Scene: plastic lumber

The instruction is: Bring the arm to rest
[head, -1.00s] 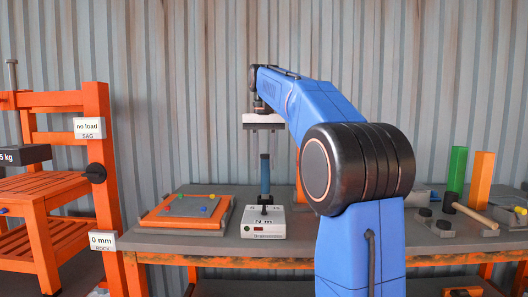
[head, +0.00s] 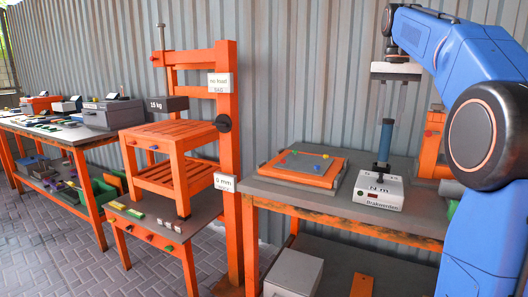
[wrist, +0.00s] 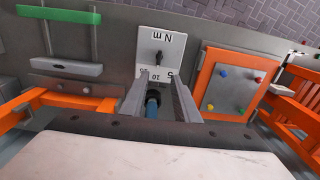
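My blue arm (head: 480,60) reaches up and over the grey bench at the right of the head view. My gripper (head: 390,110) hangs pointing down above a torque tester (head: 378,190), a white box with a blue upright handle (head: 386,138). In the wrist view my gripper's two grey fingers (wrist: 160,82) stand apart, with the top of the blue handle (wrist: 153,106) showing between and beyond them. In the head view the handle is below the fingers, and nothing is held.
An orange tray (head: 302,168) with a grey plate lies left of the tester. Farther left stands an orange test frame (head: 228,150) with a small stool (head: 170,165) and a 15 kg weight (head: 167,104). A long bench (head: 60,130) with boxes runs behind. Paved floor (head: 60,260) is clear.

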